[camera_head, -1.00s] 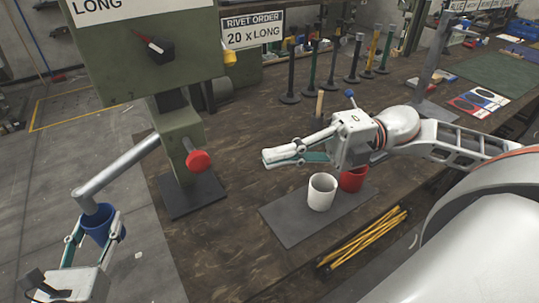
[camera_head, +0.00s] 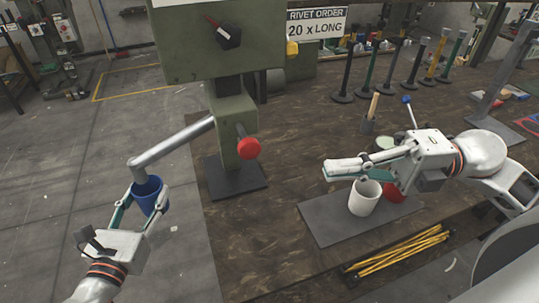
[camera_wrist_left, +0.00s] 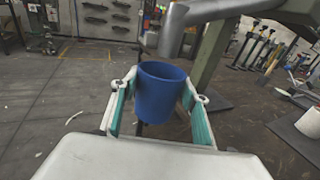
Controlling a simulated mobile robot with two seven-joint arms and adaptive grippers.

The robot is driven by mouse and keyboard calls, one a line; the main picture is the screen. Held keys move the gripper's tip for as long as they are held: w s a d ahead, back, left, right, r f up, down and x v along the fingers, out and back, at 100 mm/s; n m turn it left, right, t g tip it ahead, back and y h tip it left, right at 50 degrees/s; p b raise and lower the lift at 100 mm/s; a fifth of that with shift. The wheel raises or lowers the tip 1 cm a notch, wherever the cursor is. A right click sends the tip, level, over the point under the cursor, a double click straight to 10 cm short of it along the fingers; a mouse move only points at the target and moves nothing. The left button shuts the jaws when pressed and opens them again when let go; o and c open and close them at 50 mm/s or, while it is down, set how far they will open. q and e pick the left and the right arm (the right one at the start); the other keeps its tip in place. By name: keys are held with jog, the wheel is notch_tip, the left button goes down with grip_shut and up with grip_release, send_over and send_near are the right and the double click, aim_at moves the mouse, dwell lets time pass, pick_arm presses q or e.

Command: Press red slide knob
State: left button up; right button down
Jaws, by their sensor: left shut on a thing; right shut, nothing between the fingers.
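The red slide knob (camera_head: 249,148) is a round red ball on a short stem at the front of the green press (camera_head: 237,115). My left gripper (camera_head: 147,196) is shut on a blue cup (camera_head: 150,192). It holds the cup upright under the lower end of the press's grey chute (camera_head: 175,146). In the left wrist view the blue cup (camera_wrist_left: 158,95) sits between the teal-padded fingers; its inside is mostly hidden. My right gripper (camera_head: 334,169) is shut and empty, to the right of the red knob, just above and left of the white cup.
A white cup (camera_head: 364,198) and a partly hidden red cup (camera_head: 394,192) stand on a dark mat (camera_head: 325,220). Yellow rods (camera_head: 400,252) lie near the table's front edge. Several coloured posts (camera_head: 391,70) stand behind. The table between knob and mat is clear.

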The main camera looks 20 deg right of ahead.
jog(key=w+a, duration=0.6)
jog(key=a, duration=0.3)
jog(key=shift+w+a, duration=0.2)
jog(key=shift+a, duration=0.15)
dwell(0.4)
pick_arm(q)
jog(key=shift+s, duration=0.1)
pick_arm(e)
jog(key=w, duration=0.4)
jog(key=shift+d, duration=0.1)
dwell(0.3)
jog(key=s+d, duration=0.6)
jog(key=d, duration=0.3)
jog(key=shift+s+d, duration=0.3)
